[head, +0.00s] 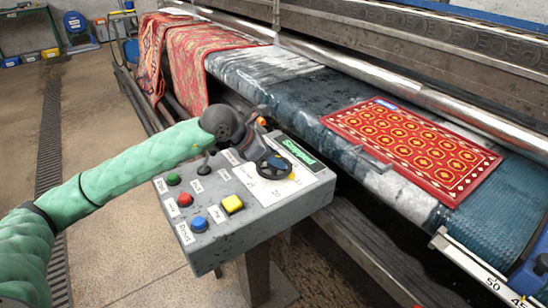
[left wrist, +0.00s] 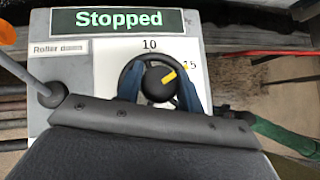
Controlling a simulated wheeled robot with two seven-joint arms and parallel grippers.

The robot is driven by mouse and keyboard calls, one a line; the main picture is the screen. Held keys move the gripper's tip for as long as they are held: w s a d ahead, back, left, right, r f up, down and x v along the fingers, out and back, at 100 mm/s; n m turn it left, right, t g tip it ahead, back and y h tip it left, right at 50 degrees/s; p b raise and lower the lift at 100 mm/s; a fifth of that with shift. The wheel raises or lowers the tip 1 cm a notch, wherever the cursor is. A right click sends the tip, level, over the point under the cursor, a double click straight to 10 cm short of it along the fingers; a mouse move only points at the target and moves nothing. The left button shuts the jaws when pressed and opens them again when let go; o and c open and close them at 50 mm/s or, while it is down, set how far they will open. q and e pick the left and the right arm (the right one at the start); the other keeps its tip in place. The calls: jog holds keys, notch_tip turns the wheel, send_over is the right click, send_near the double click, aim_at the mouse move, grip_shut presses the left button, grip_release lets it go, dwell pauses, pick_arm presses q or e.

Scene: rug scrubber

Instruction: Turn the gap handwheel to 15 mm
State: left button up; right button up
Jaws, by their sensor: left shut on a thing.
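The gap handwheel (left wrist: 153,82) is a dark round knob with a yellow pointer mark, on a white dial plate on the control panel. It also shows in the head view (head: 276,167). My left gripper (left wrist: 158,92) is shut on the handwheel, with one dark blue finger on each side of it. The yellow pointer (left wrist: 169,77) points up and right, between the 10 label (left wrist: 149,44) and the 15 label (left wrist: 191,65). The 15 is partly covered by a finger. The lower part of the dial is hidden by my gripper. My right gripper is not in view.
The grey control panel (head: 252,222) carries green, red, blue and yellow buttons and a lever (left wrist: 52,94) left of the dial. Its green display (left wrist: 115,21) reads Stopped. A red patterned rug (head: 410,145) lies on the machine bed behind.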

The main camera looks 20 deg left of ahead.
pick_arm(q)
jog(key=o, duration=0.7)
jog(key=shift+a, duration=0.1)
jog(key=v, duration=0.6)
jog(key=shift+s+a+r+b, duration=0.15)
jog(key=shift+r+b, duration=0.05)
jog(key=shift+b, duration=0.15)
jog(key=shift+s+a+r, duration=0.25)
jog(key=shift+a+r, duration=0.05)
jog(key=shift+r, duration=0.15)
